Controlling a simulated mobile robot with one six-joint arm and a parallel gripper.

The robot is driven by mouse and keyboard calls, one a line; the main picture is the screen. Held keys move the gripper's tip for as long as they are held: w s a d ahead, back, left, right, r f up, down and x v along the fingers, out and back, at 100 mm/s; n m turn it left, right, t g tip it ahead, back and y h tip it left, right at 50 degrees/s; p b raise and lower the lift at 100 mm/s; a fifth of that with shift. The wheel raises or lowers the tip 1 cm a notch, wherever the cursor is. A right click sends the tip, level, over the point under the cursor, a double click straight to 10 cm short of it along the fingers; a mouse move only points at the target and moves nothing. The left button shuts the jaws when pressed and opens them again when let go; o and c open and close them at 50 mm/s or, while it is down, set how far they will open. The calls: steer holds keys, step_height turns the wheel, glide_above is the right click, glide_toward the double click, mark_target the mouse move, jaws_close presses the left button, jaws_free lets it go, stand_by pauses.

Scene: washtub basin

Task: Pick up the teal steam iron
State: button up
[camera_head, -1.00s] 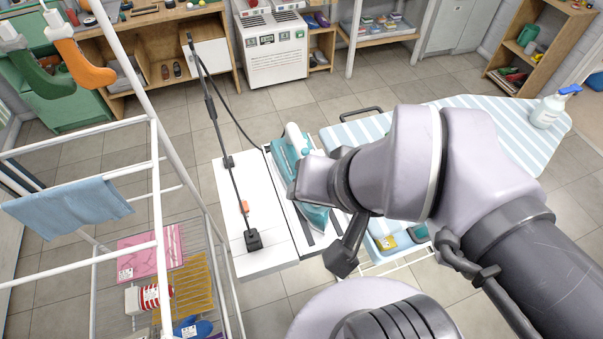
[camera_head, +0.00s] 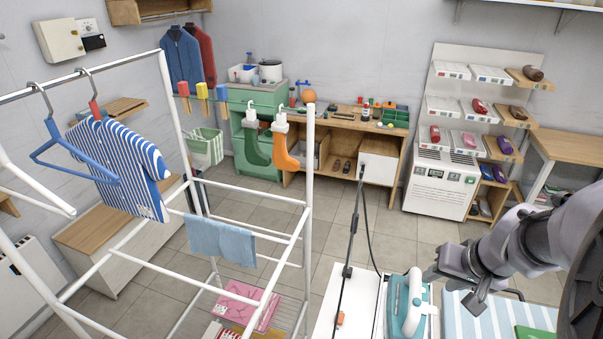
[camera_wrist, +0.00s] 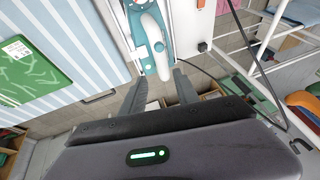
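The teal steam iron (camera_head: 406,307) with a white handle stands on the white surface at the bottom of the head view. Its lower end is cut off by the frame edge. My gripper (camera_head: 447,287) is just right of it, with a small gap between them in the picture. In the wrist view the iron (camera_wrist: 151,40) lies ahead of my gripper (camera_wrist: 160,88). The two dark fingers are spread apart and nothing shows held between them. I cannot tell the exact distance from fingertips to handle.
The striped ironing board (camera_head: 465,315) extends right, with a green item (camera_head: 535,332) on it. A dark upright rod (camera_head: 349,265) and cord stand left of the iron. A white drying rack (camera_head: 309,180) with a blue towel (camera_head: 220,240) is further left. Floor is open behind.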

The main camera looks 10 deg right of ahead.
mark_target(419, 291)
steer(key=b+x, duration=0.3)
steer(key=x, duration=0.7)
steer(key=shift+f+b, duration=0.35)
steer(key=shift+f, duration=0.1)
steer(key=x, duration=0.1)
steer(key=b+x, duration=0.1)
steer(key=x, duration=0.1)
steer(key=b+x, duration=0.1)
steer(key=x, duration=0.1)
steer(key=shift+s+a+f, duration=0.1)
steer(key=shift+a+f, duration=0.1)
steer(key=shift+a, duration=0.2)
steer(key=shift+r, duration=0.1)
jaws_close()
